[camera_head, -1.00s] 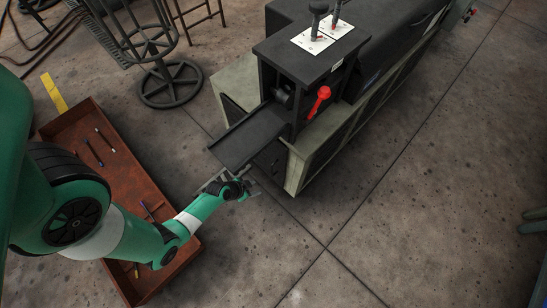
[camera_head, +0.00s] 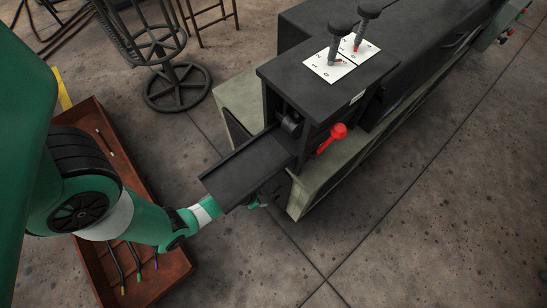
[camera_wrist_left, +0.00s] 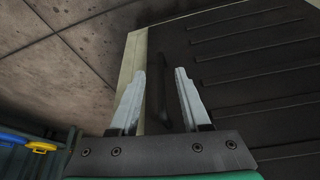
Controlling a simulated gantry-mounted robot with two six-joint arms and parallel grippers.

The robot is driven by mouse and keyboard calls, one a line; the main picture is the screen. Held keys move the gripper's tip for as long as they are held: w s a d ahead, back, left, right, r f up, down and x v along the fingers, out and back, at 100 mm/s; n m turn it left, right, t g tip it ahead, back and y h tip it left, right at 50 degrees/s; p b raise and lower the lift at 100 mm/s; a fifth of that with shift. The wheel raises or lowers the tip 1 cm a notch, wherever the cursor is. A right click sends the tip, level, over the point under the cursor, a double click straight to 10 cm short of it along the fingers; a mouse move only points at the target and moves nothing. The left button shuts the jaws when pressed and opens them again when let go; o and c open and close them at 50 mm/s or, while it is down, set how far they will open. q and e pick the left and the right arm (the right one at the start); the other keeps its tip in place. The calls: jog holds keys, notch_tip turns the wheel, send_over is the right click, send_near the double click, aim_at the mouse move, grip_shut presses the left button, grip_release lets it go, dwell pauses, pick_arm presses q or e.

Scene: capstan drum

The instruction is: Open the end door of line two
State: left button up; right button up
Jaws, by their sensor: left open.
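The end door (camera_wrist_left: 240,65) is a dark ribbed panel in a pale grey-green frame, filling the right of the left wrist view. It looks closed. A dark upright bar handle (camera_wrist_left: 157,92) on it shows between the two fingers of my left gripper (camera_wrist_left: 159,74). The fingers are apart, one on each side of the handle, and not closed on it. In the head view my left forearm (camera_head: 200,212) reaches under the black sloping chute (camera_head: 250,168) at the machine's end, which hides most of the gripper and the door. My right gripper is not in view.
Two black-knobbed levers stand on white cards (camera_head: 328,66) on the machine top. A round-based stand (camera_head: 177,88) is behind. Floor at right is clear.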

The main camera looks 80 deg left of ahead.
aim_at(273, 196)
pick_arm(q)
jog(key=w+f+b, duration=0.2)
jog(key=w+a+f+b, duration=0.1)
jog(key=w+f+b, duration=0.1)
jog(key=w, duration=0.1)
jog(key=shift+w+a, duration=0.15)
jog(key=shift+w, duration=0.05)
jog(key=shift+w+f+b, duration=0.1)
jog(key=shift+f+b, duration=0.35)
jog(key=shift+b, duration=0.1)
jog(key=shift+w+r, duration=0.1)
grip_shut()
dwell(0.7)
